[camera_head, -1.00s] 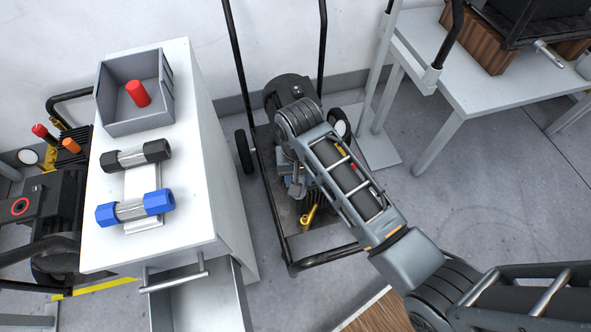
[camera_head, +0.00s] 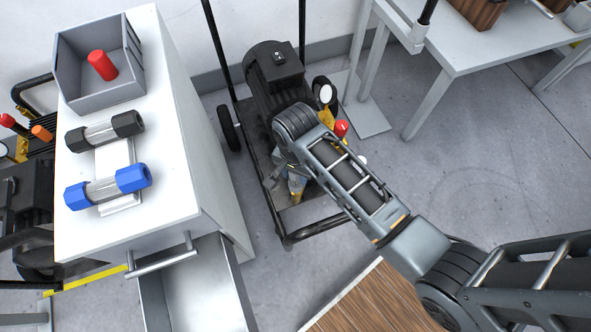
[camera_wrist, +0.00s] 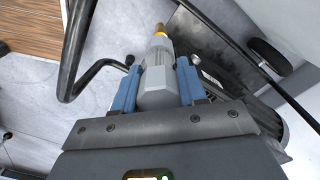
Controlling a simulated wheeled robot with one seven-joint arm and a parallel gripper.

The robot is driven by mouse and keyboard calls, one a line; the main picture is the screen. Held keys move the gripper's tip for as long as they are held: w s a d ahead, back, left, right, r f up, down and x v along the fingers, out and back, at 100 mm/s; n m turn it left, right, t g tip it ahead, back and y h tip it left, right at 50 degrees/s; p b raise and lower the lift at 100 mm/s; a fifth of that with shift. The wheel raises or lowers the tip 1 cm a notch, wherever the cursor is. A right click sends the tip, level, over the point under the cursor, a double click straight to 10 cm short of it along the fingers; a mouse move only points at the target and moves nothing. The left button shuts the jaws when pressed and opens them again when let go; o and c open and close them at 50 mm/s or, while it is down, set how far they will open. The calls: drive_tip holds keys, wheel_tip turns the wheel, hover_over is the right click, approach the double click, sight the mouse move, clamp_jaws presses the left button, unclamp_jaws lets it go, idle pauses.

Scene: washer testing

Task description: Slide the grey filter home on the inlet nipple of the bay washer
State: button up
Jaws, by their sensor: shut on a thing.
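The bay washer (camera_head: 272,75) is a black motor and pump on a wheeled cart frame, in the middle of the head view. My gripper (camera_head: 285,178) is low over the cart's front half, partly hidden behind my arm. In the wrist view my gripper (camera_wrist: 157,78) has its blue fingers shut on the sides of the grey filter (camera_wrist: 157,90). The filter points away from the palm and narrows at its far end. A yellow-orange piece (camera_wrist: 160,33) is in line with that end. I cannot tell whether it is the inlet nipple, or whether they touch.
A white cabinet (camera_head: 185,150) at left bears a grey bin (camera_head: 100,90) with a red cylinder, and black-capped and blue-capped clear filters. Its drawer (camera_head: 195,290) is open. The cart's black handle bar (camera_wrist: 72,60) passes close to my gripper. A grey table (camera_head: 470,50) stands at right.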

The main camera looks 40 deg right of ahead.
drive_tip(key=shift+f+b, duration=0.3)
drive_tip(key=shift+f, duration=0.05)
drive_tip(key=shift+f+b, duration=0.65)
drive_tip(key=shift+b, duration=0.1)
drive_tip(key=shift+f, duration=0.55)
drive_tip(key=shift+f, duration=0.1)
drive_tip(key=o, duration=1.2)
wheel_tip(320, 180, up, 8)
drive_tip(key=shift+f+p, duration=0.1)
drive_tip(key=shift+p, duration=0.9)
